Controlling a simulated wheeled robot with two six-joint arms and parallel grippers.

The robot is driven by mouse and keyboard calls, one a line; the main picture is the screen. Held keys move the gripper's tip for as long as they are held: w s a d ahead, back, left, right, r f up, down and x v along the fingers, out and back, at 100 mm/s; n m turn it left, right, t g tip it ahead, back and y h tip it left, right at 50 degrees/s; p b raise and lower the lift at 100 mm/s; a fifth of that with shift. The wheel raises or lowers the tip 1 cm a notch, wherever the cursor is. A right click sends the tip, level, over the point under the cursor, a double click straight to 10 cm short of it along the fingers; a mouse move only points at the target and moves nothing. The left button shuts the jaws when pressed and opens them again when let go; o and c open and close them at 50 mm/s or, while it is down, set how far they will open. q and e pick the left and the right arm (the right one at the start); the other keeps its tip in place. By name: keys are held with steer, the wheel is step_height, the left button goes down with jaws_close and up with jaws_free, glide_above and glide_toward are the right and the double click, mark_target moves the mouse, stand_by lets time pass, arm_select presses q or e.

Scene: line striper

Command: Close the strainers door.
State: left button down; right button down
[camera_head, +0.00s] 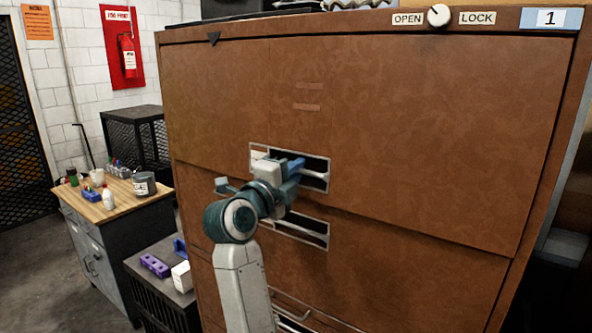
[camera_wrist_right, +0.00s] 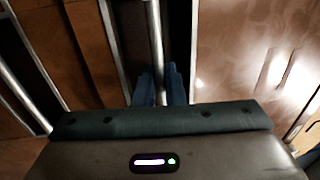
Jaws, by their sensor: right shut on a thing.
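A large brown cabinet (camera_head: 560,60) fills the middle and right of the head view. Its upper door (camera_head: 420,130) has a recessed slot with a metal bar handle (camera_head: 316,175). The door's lower edge appears to stand slightly proud of the panel below, with a dark shadow under it. No strainers label is readable. My right gripper (camera_head: 295,168) is at this slot, shut on the bar handle. In the right wrist view its blue fingers (camera_wrist_right: 159,82) lie on either side of the metal bar (camera_wrist_right: 155,35). My left gripper is out of view.
A lower brown panel (camera_head: 400,275) has its own slot handle (camera_head: 300,232). An OPEN/LOCK knob (camera_head: 438,16) is at the cabinet's top. At left stand a wood-topped workbench (camera_head: 122,205) with small items and a dark low cart (camera_head: 150,290). Bare floor (camera_head: 50,280) shows at far left.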

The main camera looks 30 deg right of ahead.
steer(key=shift+d, duration=0.1)
steer(key=shift+w+d+h, duration=0.35)
steer(key=shift+d+h, duration=0.15)
steer(key=shift+d, duration=0.25)
steer(key=shift+r+t, duration=0.1)
steer(key=shift+t, duration=0.3)
